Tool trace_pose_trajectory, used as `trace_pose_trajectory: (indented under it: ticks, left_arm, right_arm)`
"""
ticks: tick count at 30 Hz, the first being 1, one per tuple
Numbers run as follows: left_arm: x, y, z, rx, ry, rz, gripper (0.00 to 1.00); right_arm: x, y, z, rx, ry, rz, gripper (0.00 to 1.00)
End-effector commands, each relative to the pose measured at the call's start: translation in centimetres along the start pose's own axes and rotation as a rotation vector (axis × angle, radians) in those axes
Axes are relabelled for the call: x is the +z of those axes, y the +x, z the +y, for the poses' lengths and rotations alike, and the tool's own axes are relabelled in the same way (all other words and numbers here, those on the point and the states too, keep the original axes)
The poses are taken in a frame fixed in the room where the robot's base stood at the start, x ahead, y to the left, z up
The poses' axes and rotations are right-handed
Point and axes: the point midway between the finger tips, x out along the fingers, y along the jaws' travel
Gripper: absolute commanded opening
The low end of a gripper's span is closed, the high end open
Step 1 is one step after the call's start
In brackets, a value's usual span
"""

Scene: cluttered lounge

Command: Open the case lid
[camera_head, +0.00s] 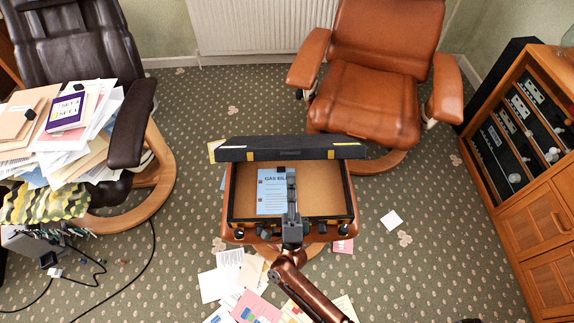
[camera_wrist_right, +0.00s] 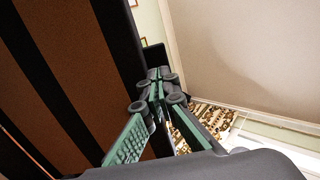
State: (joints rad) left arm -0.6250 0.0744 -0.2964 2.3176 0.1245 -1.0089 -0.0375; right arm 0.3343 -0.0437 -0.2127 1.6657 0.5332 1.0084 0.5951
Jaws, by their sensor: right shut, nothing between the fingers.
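The brown case (camera_head: 232,230) stands open in the middle of the head view. Its dark lid (camera_head: 235,153) is raised at the far side and shows almost edge-on. A blue sheet headed "GAS BILL" (camera_head: 271,196) lies inside on the tan lining. My right gripper (camera_head: 290,178) reaches over the case's near edge, above the sheet, and points toward the lid. Its fingers are shut and empty; in the right wrist view the fingertips (camera_wrist_right: 156,78) are together. A brown panel with black bands fills the left there, probably the lid. Contact cannot be told. My left gripper is out of view.
An orange leather armchair (camera_head: 375,95) stands behind the case. A dark recliner (camera_head: 75,45) heaped with papers is at left, with a black cable (camera_head: 152,250) on the carpet. A wooden cabinet (camera_head: 545,215) is at right. Loose papers (camera_head: 222,285) lie in front of the case.

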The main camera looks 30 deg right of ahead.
Motion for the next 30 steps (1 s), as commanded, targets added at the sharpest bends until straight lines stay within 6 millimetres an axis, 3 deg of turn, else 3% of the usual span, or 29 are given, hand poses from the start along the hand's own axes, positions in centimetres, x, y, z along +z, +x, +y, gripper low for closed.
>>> trace_pose_trajectory:
  ticks: [9,21,22,30]
  left_arm:
    - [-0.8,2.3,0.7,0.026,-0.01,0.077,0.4]
    - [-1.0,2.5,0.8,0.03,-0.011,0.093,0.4]
    - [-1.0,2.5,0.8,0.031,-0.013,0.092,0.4]
    - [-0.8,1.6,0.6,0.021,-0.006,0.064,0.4]
  right_arm:
    - [0.0,4.2,0.1,0.001,-0.002,0.0,0.0]
    - [0.0,4.8,0.1,0.002,-0.001,-0.001,0.0]
    - [0.8,4.6,-0.2,0.003,0.001,-0.002,0.0]
    - [-0.4,5.4,-0.1,0.009,-0.006,0.003,0.0]
